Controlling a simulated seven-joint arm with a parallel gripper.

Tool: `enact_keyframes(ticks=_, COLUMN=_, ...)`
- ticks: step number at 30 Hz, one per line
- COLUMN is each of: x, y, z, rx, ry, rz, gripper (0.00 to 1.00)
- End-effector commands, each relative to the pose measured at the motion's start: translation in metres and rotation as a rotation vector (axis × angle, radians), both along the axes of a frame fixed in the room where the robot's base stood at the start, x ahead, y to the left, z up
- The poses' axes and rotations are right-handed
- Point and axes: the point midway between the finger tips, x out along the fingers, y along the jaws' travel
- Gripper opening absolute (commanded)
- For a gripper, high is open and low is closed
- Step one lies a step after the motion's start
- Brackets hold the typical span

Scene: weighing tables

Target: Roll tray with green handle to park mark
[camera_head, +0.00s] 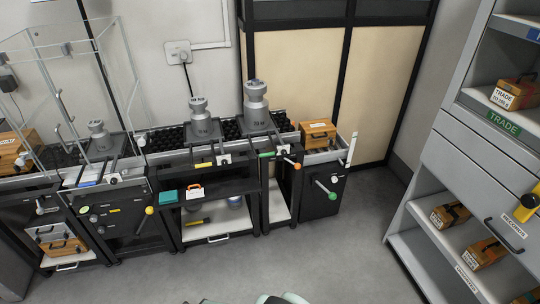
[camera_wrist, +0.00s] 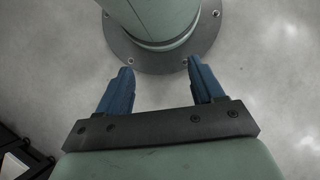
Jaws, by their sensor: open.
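A green handle (camera_head: 267,154) sticks out at the front of the bench, below the largest grey weight (camera_head: 256,112). The tray that it belongs to is too small to make out clearly under this weight. A second green grip, a round knob (camera_head: 332,196), is on a lever on the dark cabinet at the bench's right end. I cannot make out a park mark. My gripper (camera_wrist: 159,67) shows in the wrist view, with its two blue fingers apart and nothing between them. It is over the floor by my own base, away from the bench.
A smaller weight (camera_head: 202,123) stands left of the largest one, and a wooden box (camera_head: 317,133) stands right of it. An orange handle (camera_head: 293,162) and a yellow handle (camera_head: 204,164) flank the green one. Grey shelving (camera_head: 450,170) stands at right. The floor (camera_head: 300,255) between is clear.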

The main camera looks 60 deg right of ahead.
Motion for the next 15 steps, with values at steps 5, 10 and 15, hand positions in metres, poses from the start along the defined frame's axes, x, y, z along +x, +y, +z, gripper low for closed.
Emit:
enact_keyframes(ticks=5, x=0.01, y=-0.026, z=0.005, rx=-0.003, ry=-0.024, rz=-0.118, gripper=0.49)
enact_keyframes(ticks=10, x=0.021, y=-0.054, z=0.011, rx=-0.011, ry=-0.053, rz=-0.223, gripper=0.4)
enact_keyframes(ticks=15, x=0.031, y=-0.085, z=0.018, rx=-0.023, ry=-0.088, rz=-0.329, gripper=0.4)
